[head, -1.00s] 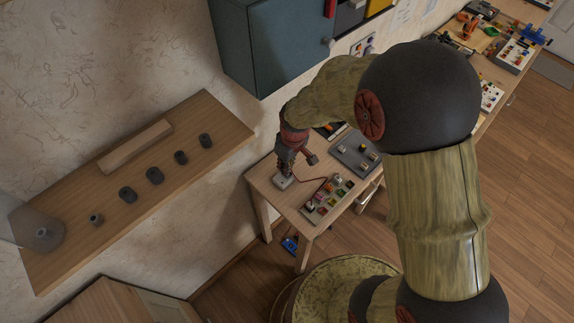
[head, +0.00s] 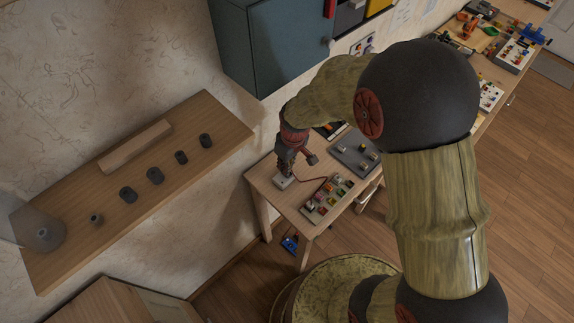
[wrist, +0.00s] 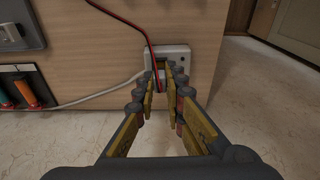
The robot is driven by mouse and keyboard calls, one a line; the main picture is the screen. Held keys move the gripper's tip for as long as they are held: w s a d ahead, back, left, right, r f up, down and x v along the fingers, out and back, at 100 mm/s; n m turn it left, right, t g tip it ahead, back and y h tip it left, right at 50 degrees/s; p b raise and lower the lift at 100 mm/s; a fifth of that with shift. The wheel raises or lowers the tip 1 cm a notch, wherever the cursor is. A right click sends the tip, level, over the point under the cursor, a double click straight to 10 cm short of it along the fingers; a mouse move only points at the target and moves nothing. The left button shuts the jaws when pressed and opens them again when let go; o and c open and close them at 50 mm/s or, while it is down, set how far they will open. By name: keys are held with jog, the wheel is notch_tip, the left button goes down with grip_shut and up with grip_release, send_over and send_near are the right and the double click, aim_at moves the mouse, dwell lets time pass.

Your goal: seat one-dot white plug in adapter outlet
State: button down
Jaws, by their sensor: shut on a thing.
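The white adapter (wrist: 183,52) sits on the wooden tabletop near its edge, with a grey cord running left from it. It also shows in the head view (head: 283,183), under my gripper (head: 286,172). In the wrist view my gripper (wrist: 161,86) is closed at the adapter's face, on the white plug (wrist: 161,75). The fingers hide most of the plug, and I cannot see its dot. A red and black lead (wrist: 148,42) rises from the plug. The plug is at the outlet, but I cannot tell how deep it sits.
A tray of several coloured pieces (head: 326,199) and a grey board (head: 356,152) lie on the same table. A panel with coloured cylinders (wrist: 27,89) is left in the wrist view. A wall shelf (head: 75,225) and blue cabinet (head: 271,42) stand nearby.

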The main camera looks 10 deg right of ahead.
jog(key=shift+f+b, duration=0.45)
jog(key=shift+f, duration=0.3)
jog(key=c, duration=1.8)
grip_release()
jog(key=shift+r, duration=0.15)
jog(key=shift+r+p, duration=1.8)
jog(key=shift+r, duration=0.65)
